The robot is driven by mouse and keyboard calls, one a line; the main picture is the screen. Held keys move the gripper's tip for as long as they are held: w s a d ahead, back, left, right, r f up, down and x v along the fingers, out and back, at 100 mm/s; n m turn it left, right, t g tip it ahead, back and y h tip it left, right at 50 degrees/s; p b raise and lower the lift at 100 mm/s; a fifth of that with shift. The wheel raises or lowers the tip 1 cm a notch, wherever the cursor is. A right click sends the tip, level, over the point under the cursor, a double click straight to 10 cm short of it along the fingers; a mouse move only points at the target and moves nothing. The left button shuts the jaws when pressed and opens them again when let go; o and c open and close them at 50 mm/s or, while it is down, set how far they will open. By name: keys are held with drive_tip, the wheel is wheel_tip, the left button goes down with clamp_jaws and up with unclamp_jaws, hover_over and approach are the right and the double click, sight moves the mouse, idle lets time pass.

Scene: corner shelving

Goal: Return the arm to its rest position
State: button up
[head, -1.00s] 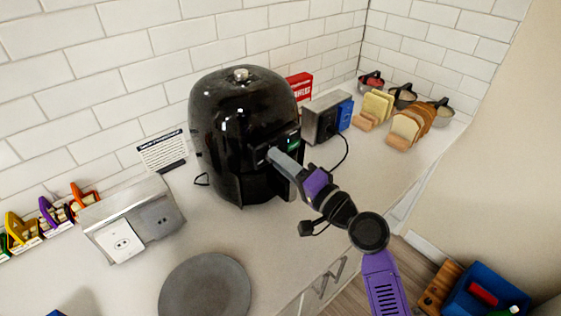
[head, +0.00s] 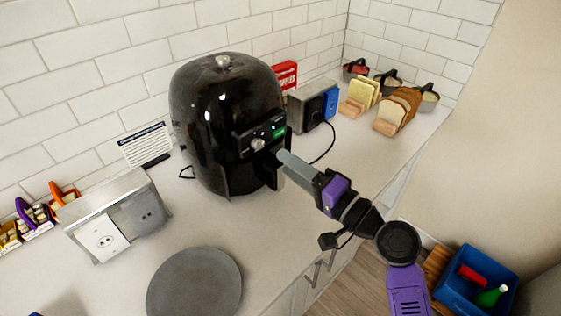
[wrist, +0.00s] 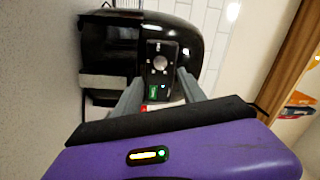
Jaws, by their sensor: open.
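My gripper (head: 283,157) is at the front of the black air fryer (head: 212,115), by its handle, in the head view. In the wrist view my gripper (wrist: 163,92) shows two grey fingers spread apart with nothing held between them. The air fryer (wrist: 110,50) lies beyond the fingers, with its round knob and green-lit panel between them. Whether a fingertip touches the air fryer, I cannot tell. My purple and black arm reaches in over the counter from the lower right.
A grey round plate (head: 195,288) lies on the counter in front. A metal outlet box (head: 115,215) stands at left. A blue bin (head: 478,282) is at lower right.

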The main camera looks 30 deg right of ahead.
drive_tip(key=shift+s, duration=0.2)
idle(0.4)
drive_tip(key=s+d+f+t+h, duration=0.1)
drive_tip(key=s+d+f+h, duration=0.2)
drive_tip(key=s+d+h, duration=0.4)
drive_tip(key=s+a+f+n+g, duration=0.1)
drive_tip(key=s+a+f+n, duration=0.1)
drive_tip(key=s, duration=0.7)
drive_tip(key=s+a+f+n+g, duration=0.1)
drive_tip(key=s+a+n, duration=0.3)
drive_tip(key=s, duration=0.6)
drive_tip(key=s+a+f+n+g, duration=0.1)
drive_tip(key=s+a+f+n, duration=0.2)
drive_tip(key=s, duration=0.7)
drive_tip(key=shift+s+a+n+g+y, duration=0.15)
drive_tip(key=shift+a+n+g+y, duration=0.2)
drive_tip(key=shift+n, duration=0.25)
